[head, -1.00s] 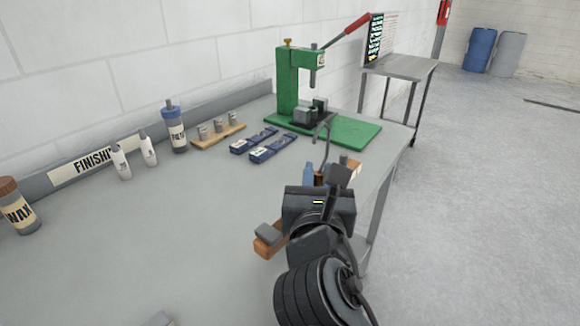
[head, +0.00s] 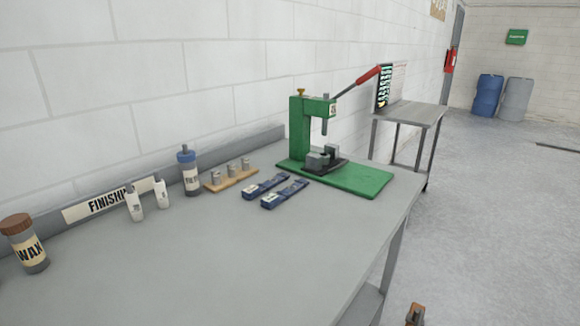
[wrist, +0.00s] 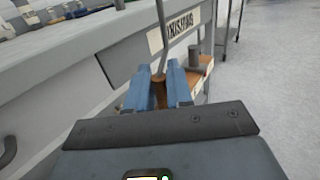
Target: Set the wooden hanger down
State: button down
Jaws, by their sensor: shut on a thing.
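In the wrist view my gripper (wrist: 160,85) is shut on the wooden hanger (wrist: 204,68), with its two blue fingers around the hanger's middle. The grey metal hook (wrist: 161,35) rises between the fingers. A grey clip (wrist: 195,54) stands on the hanger's right part. The hanger is held in the air beside the bench's edge. In the head view my gripper is out of sight. Only a small brown end (head: 415,314), apparently the hanger's, shows at the bottom edge, over the floor right of the bench. The rest of the hanger is hidden there.
The grey workbench (head: 200,265) has a wide clear front. At its back stand a wax jar (head: 27,245), bottles (head: 189,170), a wooden block with pegs (head: 232,177), two blue bars (head: 275,190) and a green press (head: 300,130). A smaller table (head: 415,113) stands beyond.

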notch_tip(320, 180, down, 11)
jog(key=s, duration=0.2)
jog(key=shift+s+r, duration=0.15)
jog(key=shift+r, duration=0.05)
dwell(0.7)
